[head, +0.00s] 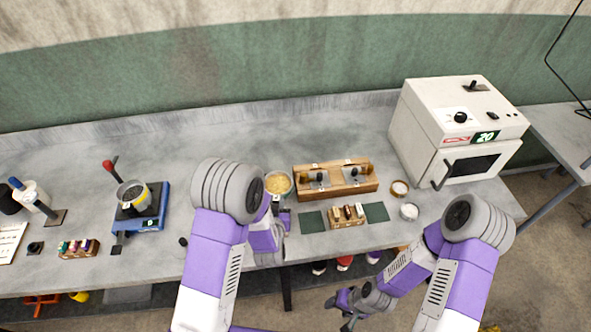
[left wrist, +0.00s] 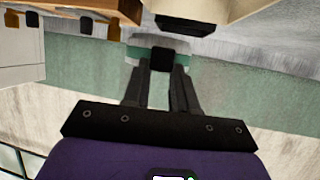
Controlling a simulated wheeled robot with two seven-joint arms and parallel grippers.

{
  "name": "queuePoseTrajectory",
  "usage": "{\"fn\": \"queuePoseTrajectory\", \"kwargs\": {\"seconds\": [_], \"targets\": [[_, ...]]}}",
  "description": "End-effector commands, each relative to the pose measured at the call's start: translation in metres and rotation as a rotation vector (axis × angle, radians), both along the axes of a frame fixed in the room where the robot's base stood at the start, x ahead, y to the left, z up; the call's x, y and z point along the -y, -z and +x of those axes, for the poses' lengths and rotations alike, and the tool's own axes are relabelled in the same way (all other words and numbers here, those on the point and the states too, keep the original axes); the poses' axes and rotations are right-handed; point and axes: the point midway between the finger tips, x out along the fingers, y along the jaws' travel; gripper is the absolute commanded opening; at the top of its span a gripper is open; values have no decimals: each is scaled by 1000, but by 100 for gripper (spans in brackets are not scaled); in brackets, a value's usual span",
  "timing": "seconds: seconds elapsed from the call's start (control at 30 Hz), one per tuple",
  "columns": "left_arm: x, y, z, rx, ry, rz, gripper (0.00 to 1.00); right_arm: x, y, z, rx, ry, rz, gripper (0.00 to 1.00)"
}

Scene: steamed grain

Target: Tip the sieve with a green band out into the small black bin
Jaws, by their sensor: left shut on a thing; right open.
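The sieve with a green band (head: 278,184) is full of pale yellow grain and stands out at the middle of the bench in the head view. My left gripper (head: 282,208) is shut on its near side. In the left wrist view the fingers (left wrist: 161,75) close on a pale part with a green band (left wrist: 135,53). My right gripper (head: 346,308) is open and empty, in front of the bench edge. I cannot pick out the small black bin for sure; a small black square object (head: 35,248) sits at the far left.
A wooden rack (head: 335,190) stands right of the sieve, with green mats (head: 312,220) before it. Two small round dishes (head: 399,188) and a white oven (head: 458,130) are further right. A blue scale (head: 152,215) bearing a yellow-banded pot (head: 148,194) is left.

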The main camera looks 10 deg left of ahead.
Motion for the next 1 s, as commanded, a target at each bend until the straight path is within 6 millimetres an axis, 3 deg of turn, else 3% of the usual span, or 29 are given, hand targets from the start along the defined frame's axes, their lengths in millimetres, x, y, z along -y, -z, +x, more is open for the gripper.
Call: {"fn": "queuePoseTrajectory", "kwargs": {"seconds": [0.03, 0.1, 0.4, 0.67, 1.0], "targets": [[8, -12, 1, 2, -26, 8, 0, 0, -25, 0, 0, 0, 0, 54], [12, -19, 4, 6, -91, 8, 0, 0, -44, 0, 0, 0, 0, 54], [42, -74, 17, 9, -300, -3, 0, 0, -104, 0, 0, 0, 0, 54], [58, -96, 22, -1, -352, -11, 0, 0, -118, 0, 0, 0, 0, 54], [43, -91, 27, -121, -360, -225, 0, 0, -117, 0, 0, 0, 0, 54]]}}
